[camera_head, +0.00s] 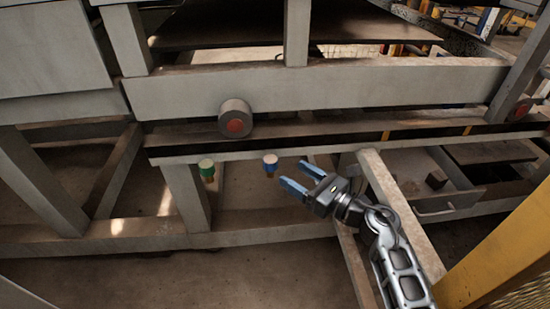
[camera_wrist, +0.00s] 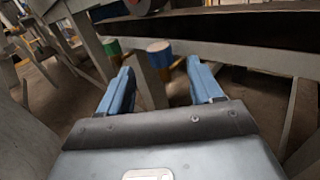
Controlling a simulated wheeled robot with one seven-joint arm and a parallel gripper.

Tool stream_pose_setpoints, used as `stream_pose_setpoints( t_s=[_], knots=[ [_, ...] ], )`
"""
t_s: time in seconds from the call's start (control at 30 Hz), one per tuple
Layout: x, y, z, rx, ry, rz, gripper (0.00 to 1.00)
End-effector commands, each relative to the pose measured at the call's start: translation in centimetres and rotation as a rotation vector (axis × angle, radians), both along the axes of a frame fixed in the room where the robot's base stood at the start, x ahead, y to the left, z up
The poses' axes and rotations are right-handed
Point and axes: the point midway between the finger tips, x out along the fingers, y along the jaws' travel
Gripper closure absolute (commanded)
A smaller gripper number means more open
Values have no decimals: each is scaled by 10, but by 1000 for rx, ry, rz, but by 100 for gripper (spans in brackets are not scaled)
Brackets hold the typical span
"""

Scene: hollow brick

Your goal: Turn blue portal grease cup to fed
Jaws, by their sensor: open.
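The blue portal grease cup (camera_head: 270,160) is a small cup with a blue cap and a brass-coloured stem, mounted under the edge of the grey rail. In the wrist view the blue cup (camera_wrist: 159,50) shows ahead, roughly in line with the gap between the fingers. My gripper (camera_head: 296,176) is open and empty, with blue fingers, just right of and slightly below the cup in the head view. The fingertips also show in the wrist view (camera_wrist: 158,70), apart from the cup. No marking on the cup is legible.
A similar cup with a green cap (camera_head: 206,167) hangs to the left on the same rail. A round grey roller with a red centre (camera_head: 236,119) sits above. A grey beam (camera_head: 400,205) and an open drawer (camera_head: 445,200) stand to the right. A yellow post (camera_head: 500,255) is at lower right.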

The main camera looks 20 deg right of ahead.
Motion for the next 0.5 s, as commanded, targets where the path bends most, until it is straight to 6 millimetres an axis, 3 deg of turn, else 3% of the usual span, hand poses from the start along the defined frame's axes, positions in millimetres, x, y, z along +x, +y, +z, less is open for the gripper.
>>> stream_pose_setpoints(
  t_s=[0.17, 0.5],
  knots=[
    [4, 2, 1, -30, -5, 23, 35],
    [49, 24, 0, -27, -3, 23, 35]
  ],
)
